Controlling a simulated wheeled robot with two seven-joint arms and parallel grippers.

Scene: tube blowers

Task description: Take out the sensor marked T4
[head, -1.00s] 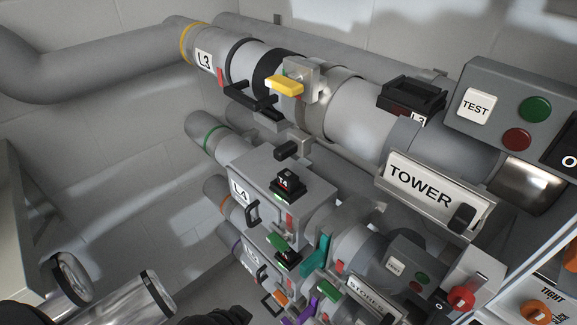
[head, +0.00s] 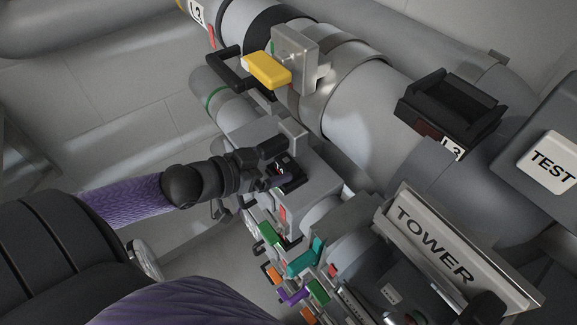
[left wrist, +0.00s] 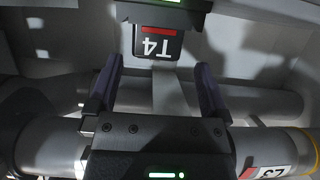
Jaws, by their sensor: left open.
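The T4 sensor (left wrist: 157,43) is a black block with a white T4 label and a red stripe, upside down in the left wrist view. In the head view the sensor (head: 292,177) sits in the top of a grey box (head: 322,182), partly hidden by my left gripper (head: 276,180). In the left wrist view the two purple-dark fingers of my left gripper (left wrist: 158,75) are apart, one towards each side of the sensor's near end. The space between them looks empty; whether they touch the sensor I cannot tell. My right gripper is out of view.
The big L3 pipe with a yellow handle (head: 267,70) and black socket (head: 450,110) lies behind. The TOWER sign (head: 432,247) is at the right. Green (head: 270,234), teal (head: 305,258) and purple (head: 292,295) handles crowd below the box.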

